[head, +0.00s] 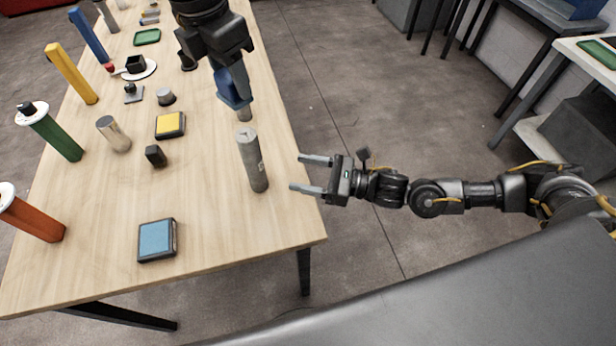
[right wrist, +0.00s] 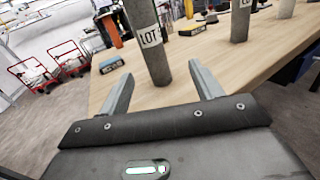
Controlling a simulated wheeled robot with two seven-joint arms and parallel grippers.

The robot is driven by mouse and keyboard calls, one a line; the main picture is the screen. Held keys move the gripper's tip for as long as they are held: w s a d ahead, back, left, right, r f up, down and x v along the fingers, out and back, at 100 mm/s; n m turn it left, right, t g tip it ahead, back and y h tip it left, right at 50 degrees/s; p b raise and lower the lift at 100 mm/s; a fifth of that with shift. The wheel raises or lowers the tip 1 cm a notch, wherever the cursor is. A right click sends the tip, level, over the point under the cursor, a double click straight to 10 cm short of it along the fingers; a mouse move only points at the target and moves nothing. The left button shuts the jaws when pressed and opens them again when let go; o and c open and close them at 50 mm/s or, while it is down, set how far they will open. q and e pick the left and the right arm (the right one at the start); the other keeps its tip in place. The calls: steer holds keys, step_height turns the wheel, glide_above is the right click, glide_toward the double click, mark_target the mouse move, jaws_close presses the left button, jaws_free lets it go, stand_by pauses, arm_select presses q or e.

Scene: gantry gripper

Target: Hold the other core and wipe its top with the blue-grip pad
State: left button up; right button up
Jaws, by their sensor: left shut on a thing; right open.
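A grey cylindrical core (head: 252,162) stands upright near the table's right edge. In the right wrist view the core (right wrist: 150,42) carries a LOT label and rises just beyond my right fingertips. My right gripper (head: 297,172) is open and empty beside it, its fingers pointing at it; it also shows in the right wrist view (right wrist: 162,72). My left gripper (head: 238,82) is shut on the blue-grip pad (head: 231,90). A second grey core (head: 244,113) is partly hidden below the pad; I cannot tell if they touch. Another core (head: 113,134) stands further left.
A blue-topped block (head: 157,240) and a yellow-topped block (head: 170,125) lie on the table (head: 200,200). A small black block (head: 156,156) stands between. Orange (head: 32,216), green (head: 52,133) and yellow (head: 72,74) posts line the left side. The front right table area is clear.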

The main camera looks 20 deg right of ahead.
mark_target(257, 171)
steer(key=shift+s+f+n+g, duration=0.25)
steer(key=shift+s+n+g, duration=0.15)
steer(key=shift+s+n, duration=0.15)
steer(key=x, duration=1.2)
jaws_close()
